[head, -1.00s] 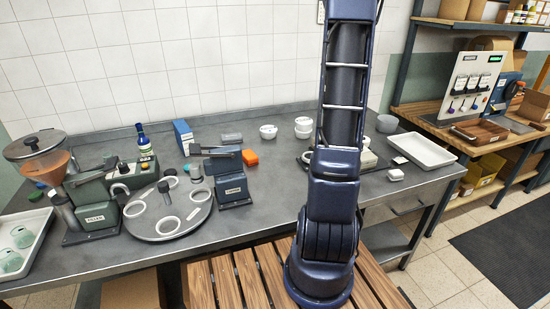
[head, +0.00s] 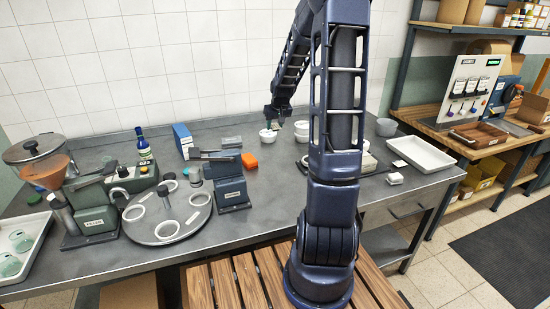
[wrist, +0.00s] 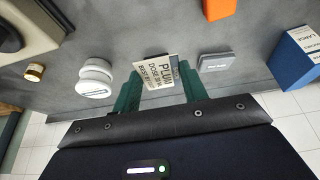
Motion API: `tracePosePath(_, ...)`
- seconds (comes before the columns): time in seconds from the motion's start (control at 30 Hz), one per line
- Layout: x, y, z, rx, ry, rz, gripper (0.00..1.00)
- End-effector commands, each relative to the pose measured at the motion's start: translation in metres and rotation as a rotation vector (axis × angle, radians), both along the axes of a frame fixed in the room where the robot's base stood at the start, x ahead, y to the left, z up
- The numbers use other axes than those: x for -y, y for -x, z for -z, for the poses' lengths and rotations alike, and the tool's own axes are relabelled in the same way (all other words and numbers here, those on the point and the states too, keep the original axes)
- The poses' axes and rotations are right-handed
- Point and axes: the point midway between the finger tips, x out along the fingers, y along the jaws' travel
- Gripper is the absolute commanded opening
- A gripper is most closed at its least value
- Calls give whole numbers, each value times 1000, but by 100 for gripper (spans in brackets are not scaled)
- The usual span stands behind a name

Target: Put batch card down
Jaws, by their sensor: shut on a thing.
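In the head view my gripper (head: 277,121) is over the back of the table, close to the white bowls (head: 268,136).
In the wrist view, stacked white bowls (wrist: 95,78) stand left of the card and a grey box (wrist: 216,65) right of it. A blue box (wrist: 293,62) and an orange item (wrist: 219,8) lie farther right. Bare table lies beyond the card.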

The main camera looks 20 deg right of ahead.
Motion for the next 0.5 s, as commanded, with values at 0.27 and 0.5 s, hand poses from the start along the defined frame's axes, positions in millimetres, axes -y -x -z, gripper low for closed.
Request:
tracePosePath(0.27,-1,1,63,-4,-2,0,21)
tracePosePath(0.5,0,1,109,-3,-1,1,21)
